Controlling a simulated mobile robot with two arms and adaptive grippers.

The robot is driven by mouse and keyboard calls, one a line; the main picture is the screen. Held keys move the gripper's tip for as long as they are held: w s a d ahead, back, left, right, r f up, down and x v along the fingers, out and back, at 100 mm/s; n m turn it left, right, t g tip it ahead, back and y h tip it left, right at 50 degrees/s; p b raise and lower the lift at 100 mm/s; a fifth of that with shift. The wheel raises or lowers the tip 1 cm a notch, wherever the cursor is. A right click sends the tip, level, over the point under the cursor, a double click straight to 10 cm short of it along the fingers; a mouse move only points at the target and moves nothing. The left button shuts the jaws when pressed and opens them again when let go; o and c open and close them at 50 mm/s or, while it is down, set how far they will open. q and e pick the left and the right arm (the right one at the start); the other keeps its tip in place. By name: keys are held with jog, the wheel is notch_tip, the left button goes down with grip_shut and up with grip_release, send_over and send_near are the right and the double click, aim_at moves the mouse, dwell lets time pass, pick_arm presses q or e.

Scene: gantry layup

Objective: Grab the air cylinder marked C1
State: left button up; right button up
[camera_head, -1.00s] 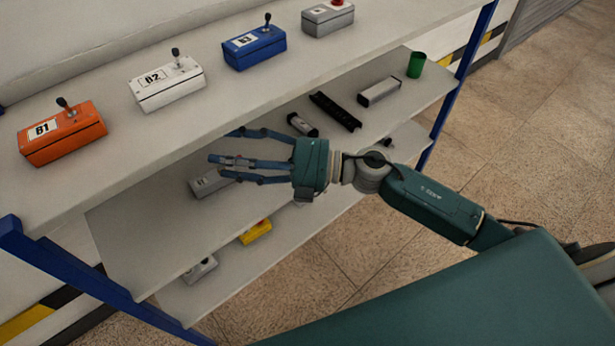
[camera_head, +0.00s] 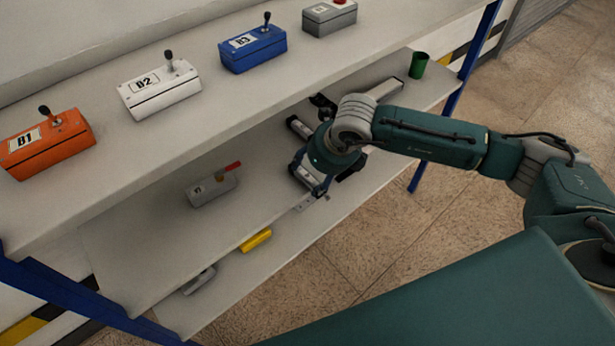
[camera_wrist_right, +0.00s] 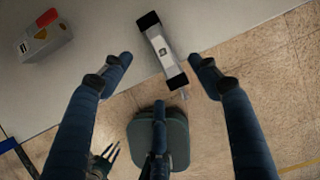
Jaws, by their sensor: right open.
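My right gripper (camera_head: 312,182) is open over the front edge of the lower shelf (camera_head: 150,238). In the right wrist view the open right gripper (camera_wrist_right: 160,62) has its fingers on either side of a silver air cylinder (camera_wrist_right: 162,48) with black end caps. The cylinder lies between and slightly beyond the fingertips, near the shelf edge. Its small label is too small to read as C1. In the head view the hand partly hides this cylinder. Another silver cylinder (camera_head: 298,127) lies farther back. A dark hand, probably my left gripper (camera_wrist_right: 104,160), shows low in the wrist view.
A grey box with a red part (camera_head: 213,187) sits left of the hand; it also shows in the wrist view (camera_wrist_right: 42,40). A green cup (camera_head: 418,65) stands at the shelf's far end. The upper shelf (camera_head: 190,115) with control boxes overhangs behind the hand.

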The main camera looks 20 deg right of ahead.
aim_at(307, 178)
jog(key=shift+w+a+f, duration=0.1)
jog(key=shift+w+f, duration=0.05)
jog(key=shift+f, duration=0.25)
jog(key=p+x, duration=0.1)
jog(key=x, duration=0.1)
jog(key=p+x, duration=0.1)
jog(key=x, duration=0.2)
jog(key=shift+w+r, duration=0.15)
jog(key=shift+w, duration=0.1)
jog(key=shift+w+f, duration=0.1)
jog(key=shift+f, duration=0.2)
jog(key=shift+r, duration=0.1)
jog(key=c, duration=1.5)
jog(key=shift+r, duration=0.1)
